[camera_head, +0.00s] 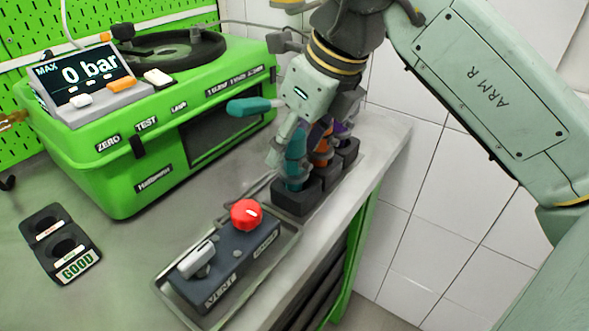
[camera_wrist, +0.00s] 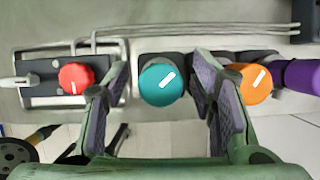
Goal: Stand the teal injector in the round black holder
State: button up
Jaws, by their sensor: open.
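The teal injector (camera_head: 295,172) stands upright in a black block (camera_head: 297,200) at the near end of a row. My gripper (camera_head: 291,143) is open and reaches down over the injector. In the wrist view my gripper (camera_wrist: 163,78) shows gaps on both sides of the teal top. A round black piece (camera_head: 165,50) sits on top of the green test machine; it may be the round holder, but I cannot tell for sure.
An orange injector (camera_head: 321,150) and a purple one stand close beside the teal one. A control box with a red button (camera_head: 247,214) lies in front. A black two-hole rack (camera_head: 60,243) marked GOOD is at left. The green machine (camera_head: 120,180) has a teal handle (camera_head: 254,107).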

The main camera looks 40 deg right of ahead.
grip_shut()
dwell(0.7)
dwell(0.3)
